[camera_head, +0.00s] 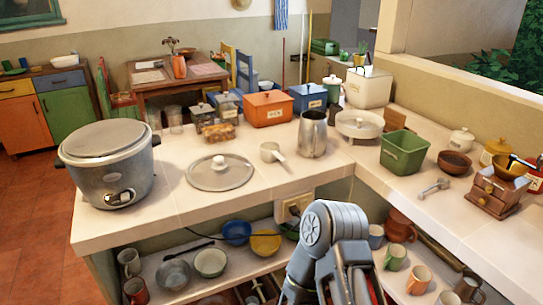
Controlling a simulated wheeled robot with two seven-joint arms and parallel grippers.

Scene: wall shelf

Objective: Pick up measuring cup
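A small white cup with a straight handle (269,152) stands on the white counter, near the middle of the head view; it looks like the measuring cup. Its handle points toward the lower right. It stands between a round lid and a metal pitcher, apart from both. A grey and dark red part of my arm rises at the bottom, right of centre, in front of the counter and below the cup. No gripper fingers show in this view, and nothing touches the cup.
A large pot (105,170) and a lid (220,173) are left of the cup; a metal pitcher (312,135) is close on its right. An orange box (268,109) stands behind. A green bin (404,152) is farther right. The counter before the cup is clear. Bowls and mugs fill the lower shelf.

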